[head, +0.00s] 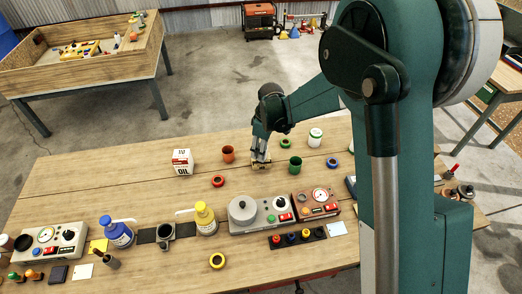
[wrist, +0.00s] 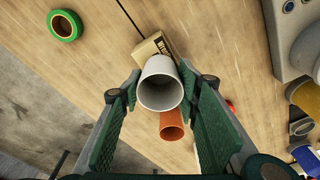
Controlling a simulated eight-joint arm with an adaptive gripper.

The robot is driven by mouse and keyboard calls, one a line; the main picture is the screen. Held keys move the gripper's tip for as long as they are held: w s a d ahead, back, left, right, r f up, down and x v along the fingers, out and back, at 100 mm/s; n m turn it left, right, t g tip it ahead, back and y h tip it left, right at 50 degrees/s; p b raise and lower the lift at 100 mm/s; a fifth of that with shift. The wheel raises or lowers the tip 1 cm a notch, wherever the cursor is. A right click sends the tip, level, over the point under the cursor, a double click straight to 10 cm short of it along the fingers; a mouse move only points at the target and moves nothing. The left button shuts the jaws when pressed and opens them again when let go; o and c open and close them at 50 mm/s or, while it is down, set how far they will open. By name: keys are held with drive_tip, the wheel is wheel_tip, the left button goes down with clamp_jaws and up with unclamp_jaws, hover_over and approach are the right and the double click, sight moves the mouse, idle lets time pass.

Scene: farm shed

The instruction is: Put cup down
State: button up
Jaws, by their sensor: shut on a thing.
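A pale grey-white cup (wrist: 160,92) sits between the two green fingertips of my gripper (wrist: 157,86) in the wrist view, its open mouth facing the camera. My gripper is shut on it. In the head view my gripper (head: 261,158) points down over the middle of the table (head: 110,183), and the held cup is mostly hidden by the fingers. I cannot tell whether its base touches the table. An orange cup (head: 228,154) stands just left of my gripper; it also shows in the wrist view (wrist: 172,125). A green cup (head: 295,165) stands to the right.
A white oil box (head: 182,162) stands left of the orange cup. Consoles (head: 262,214) and bottles line the front. The table's left part is clear.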

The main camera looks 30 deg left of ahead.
drive_tip(key=shift+f, duration=0.2)
drive_tip(key=o, duration=0.9)
drive_tip(key=shift+r, duration=0.15)
drive_tip(key=shift+w+d+r, duration=0.1)
drive_tip(key=shift+d+r, duration=0.15)
drive_tip(key=shift+r, duration=1.75)
drive_tip(key=shift+d+r, duration=0.25)
drive_tip(key=shift+r, duration=1.8)
drive_tip(key=shift+w+d+r, duration=0.1)
drive_tip(key=shift+d+r, duration=0.15)
drive_tip(key=shift+r, duration=1.75)
